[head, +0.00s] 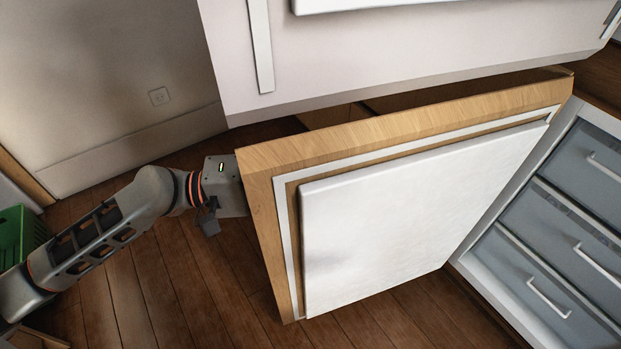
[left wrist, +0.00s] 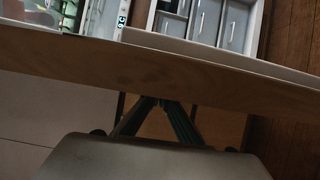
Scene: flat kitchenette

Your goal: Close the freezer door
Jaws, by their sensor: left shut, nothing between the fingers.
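The freezer door (head: 420,200) stands wide open in the head view, with a wood edge and a white inner panel. The freezer compartment with grey drawers (head: 570,230) is open at the right. My left gripper (left wrist: 160,101) is shut and empty, at the outer side of the door near its free edge. In the head view its fingertips are hidden behind the door. In the left wrist view the door's wood edge (left wrist: 150,72) crosses just beyond the fingertips; I cannot tell if they touch. My right gripper is not in view.
A white upper door (head: 400,60) hangs above the freezer door. A green crate (head: 22,235) stands at the far left. The wooden floor (head: 150,290) is clear in front of and below the door.

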